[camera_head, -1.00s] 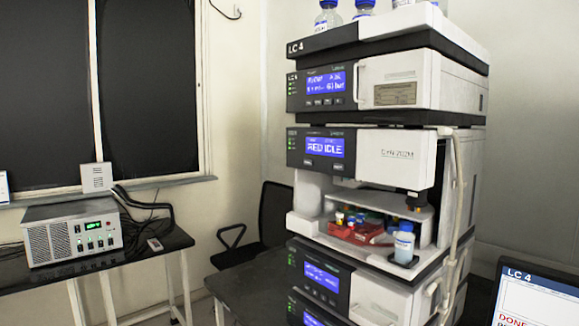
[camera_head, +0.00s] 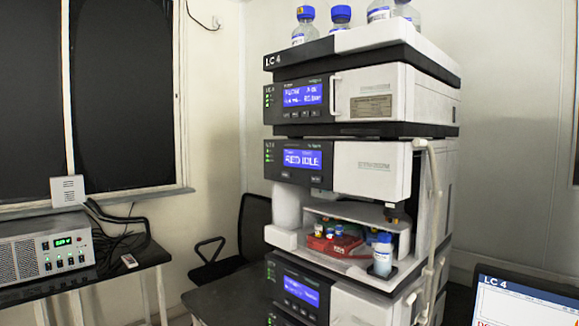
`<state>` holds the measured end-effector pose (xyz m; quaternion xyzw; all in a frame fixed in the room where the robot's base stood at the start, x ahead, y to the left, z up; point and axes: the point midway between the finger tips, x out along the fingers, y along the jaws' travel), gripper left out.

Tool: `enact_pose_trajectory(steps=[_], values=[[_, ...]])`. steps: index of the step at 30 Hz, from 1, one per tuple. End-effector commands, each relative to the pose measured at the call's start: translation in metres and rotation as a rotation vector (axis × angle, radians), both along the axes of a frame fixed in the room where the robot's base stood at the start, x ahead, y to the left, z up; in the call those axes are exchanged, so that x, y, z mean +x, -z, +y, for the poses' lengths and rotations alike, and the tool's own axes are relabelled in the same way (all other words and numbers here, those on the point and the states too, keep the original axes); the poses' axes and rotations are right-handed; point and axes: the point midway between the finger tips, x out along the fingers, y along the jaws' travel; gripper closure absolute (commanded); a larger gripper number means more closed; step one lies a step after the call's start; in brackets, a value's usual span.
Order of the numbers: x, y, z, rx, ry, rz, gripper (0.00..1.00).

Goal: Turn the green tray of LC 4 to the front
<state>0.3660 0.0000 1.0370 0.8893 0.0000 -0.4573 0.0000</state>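The LC 4 stack (camera_head: 360,95) stands right of the middle, its label at the top left corner. Its open sampler bay (camera_head: 345,225) sits below a display that reads "RED IDLE". A red tray (camera_head: 338,247) with several small vials is at the front of the bay. Something green and blue shows only in small bits behind it; I cannot make out the green tray clearly. A bottle with a blue cap (camera_head: 382,255) stands at the bay's front right. My gripper is not in view.
Several blue-capped bottles (camera_head: 340,17) stand on top of the stack. A laptop (camera_head: 525,300) marked LC 4 is at the lower right. A dark chair (camera_head: 250,235) stands behind the bench. A grey box (camera_head: 45,248) rests on a table at left.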

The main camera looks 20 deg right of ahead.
Motion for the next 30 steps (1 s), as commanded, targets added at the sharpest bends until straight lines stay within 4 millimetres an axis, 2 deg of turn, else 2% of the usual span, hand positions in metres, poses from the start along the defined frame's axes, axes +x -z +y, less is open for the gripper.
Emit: enact_pose_trajectory(steps=[14, 19, 30], values=[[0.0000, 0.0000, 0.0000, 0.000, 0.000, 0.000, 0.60], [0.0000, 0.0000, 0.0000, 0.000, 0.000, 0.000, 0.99], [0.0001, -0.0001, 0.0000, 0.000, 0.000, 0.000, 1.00]])
